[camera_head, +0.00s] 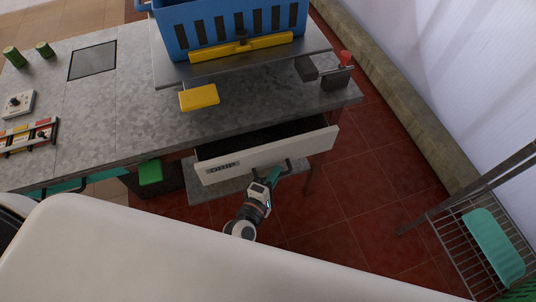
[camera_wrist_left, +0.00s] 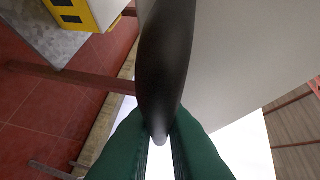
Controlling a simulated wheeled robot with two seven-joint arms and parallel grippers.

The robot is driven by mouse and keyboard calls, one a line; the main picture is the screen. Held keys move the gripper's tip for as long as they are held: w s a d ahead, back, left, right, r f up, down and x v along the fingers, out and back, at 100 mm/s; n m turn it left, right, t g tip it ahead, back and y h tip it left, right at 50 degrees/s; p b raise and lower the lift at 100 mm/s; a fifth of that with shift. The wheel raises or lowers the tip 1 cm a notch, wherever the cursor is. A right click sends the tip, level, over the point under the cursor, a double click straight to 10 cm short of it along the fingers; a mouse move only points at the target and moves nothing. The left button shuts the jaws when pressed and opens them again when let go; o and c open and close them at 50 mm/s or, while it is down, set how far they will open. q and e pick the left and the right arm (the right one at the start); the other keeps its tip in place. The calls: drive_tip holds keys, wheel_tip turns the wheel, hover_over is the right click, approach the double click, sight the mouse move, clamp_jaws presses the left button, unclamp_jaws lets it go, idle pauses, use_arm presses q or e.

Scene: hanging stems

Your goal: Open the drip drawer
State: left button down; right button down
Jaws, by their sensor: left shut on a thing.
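The drip drawer (camera_head: 265,154) has a pale front with a small dark label and sits under the grey metal worktop. It stands partly pulled out, and its dark inside shows. My left gripper (camera_head: 273,176) is at the drawer front, at its dark bar handle (camera_head: 287,166). In the left wrist view the green fingers (camera_wrist_left: 160,143) are shut on the dark handle (camera_wrist_left: 165,60), with the pale drawer front (camera_wrist_left: 240,60) beside it. My right gripper is in neither view.
A blue crate (camera_head: 228,24) stands on a raised plate above the worktop (camera_head: 130,105). A yellow block (camera_head: 199,97) and a red-knobbed device (camera_head: 340,72) are near it. A wire rack with a teal tray (camera_head: 494,247) stands at right. Red tiled floor (camera_head: 365,190) lies clear between.

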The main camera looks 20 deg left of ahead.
use_arm(q)
drive_tip(key=s+d, duration=0.2)
drive_tip(key=s, duration=0.1)
drive_tip(key=shift+s+d, duration=0.15)
drive_tip(key=shift+s, duration=0.1)
drive_tip(key=c, duration=1.5)
unclamp_jaws()
drive_tip(key=v, duration=1.2)
drive_tip(key=shift+b, duration=0.35)
drive_tip(key=shift+f, duration=0.1)
